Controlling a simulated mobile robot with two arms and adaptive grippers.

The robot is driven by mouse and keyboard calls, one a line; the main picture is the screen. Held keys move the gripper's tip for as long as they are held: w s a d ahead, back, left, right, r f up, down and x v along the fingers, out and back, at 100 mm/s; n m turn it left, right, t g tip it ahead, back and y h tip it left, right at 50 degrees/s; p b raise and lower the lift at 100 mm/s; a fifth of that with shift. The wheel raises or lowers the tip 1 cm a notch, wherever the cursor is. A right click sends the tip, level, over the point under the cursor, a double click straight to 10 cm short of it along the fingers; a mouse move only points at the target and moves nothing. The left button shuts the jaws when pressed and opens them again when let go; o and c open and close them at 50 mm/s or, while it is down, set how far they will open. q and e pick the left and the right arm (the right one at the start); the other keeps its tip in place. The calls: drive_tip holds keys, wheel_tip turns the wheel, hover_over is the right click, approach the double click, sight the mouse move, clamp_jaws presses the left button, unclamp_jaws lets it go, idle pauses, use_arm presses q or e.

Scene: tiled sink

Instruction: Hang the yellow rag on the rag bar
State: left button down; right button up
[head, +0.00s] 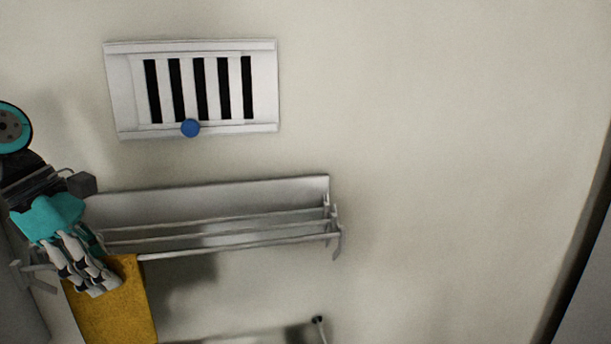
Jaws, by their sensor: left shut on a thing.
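The yellow rag (125,312) hangs down at the lower left of the head view, below the left end of a metal wall rack. My left gripper (98,287) is shut on the rag near its upper left part, and its fingers cover part of the cloth. The rack's front rail, the rag bar (240,243), runs from the left to the right end bracket. The rag's top edge meets the line of this bar; I cannot tell if it lies over it. The rag's lower end is cut off by the frame. My right gripper is not in view.
The rack's back plate (230,197) is behind the bars. Another metal fixture (318,322) shows below. The wall to the right is bare.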

use_arm(q)
drive_tip(key=shift+w+r, duration=0.1)
drive_tip(key=shift+r, duration=4.3)
drive_tip(key=s+d+b, duration=0.2)
drive_tip(key=s+b, duration=0.1)
drive_tip(key=s, duration=0.6)
drive_tip(key=shift+b, duration=0.4)
drive_tip(key=shift+f, duration=0.1)
